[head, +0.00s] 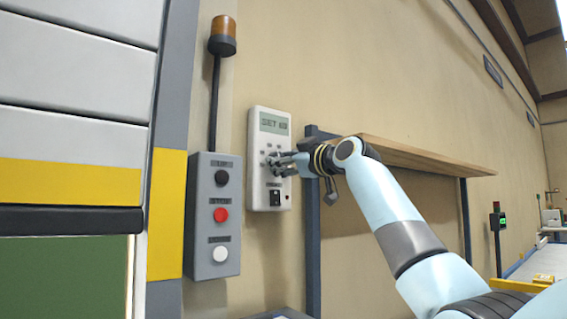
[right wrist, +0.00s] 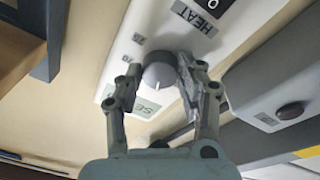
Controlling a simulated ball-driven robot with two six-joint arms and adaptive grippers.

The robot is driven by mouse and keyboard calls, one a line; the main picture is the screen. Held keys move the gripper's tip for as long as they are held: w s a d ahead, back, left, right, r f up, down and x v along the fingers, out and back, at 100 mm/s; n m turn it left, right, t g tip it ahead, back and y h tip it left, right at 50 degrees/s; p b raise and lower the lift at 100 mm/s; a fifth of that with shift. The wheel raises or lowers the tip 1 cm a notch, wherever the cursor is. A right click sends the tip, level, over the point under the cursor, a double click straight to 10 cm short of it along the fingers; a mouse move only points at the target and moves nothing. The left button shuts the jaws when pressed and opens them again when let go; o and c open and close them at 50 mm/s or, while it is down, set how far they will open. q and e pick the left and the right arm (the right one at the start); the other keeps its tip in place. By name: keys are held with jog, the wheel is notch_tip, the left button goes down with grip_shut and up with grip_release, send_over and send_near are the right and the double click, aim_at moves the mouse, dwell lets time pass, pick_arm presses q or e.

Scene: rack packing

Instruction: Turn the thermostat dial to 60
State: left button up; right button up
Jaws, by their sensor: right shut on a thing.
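The thermostat (head: 257,190) is a pale box fixed to the wall, with a grey-green display (head: 274,124) at its top. The display reads SET and a number too blurred to read surely. My right gripper (head: 276,164) is at the middle of its face. In the right wrist view, the round grey dial (right wrist: 158,74) sits between the two fingers of my right gripper (right wrist: 160,68), which is shut on it. In the head view the fingers largely hide the dial. My left gripper is not in view.
Left of the thermostat is a grey control box (head: 204,255) with black, red and white buttons, and an amber lamp (head: 223,36) on a pole above. A wooden shelf (head: 420,156) on dark posts stands to the right, close to my right arm. A black switch (head: 274,196) is below the dial.

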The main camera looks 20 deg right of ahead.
jog(key=shift+f, duration=0.15)
jog(key=o, duration=1.1)
jog(key=shift+o, duration=0.2)
jog(key=v, duration=1.2)
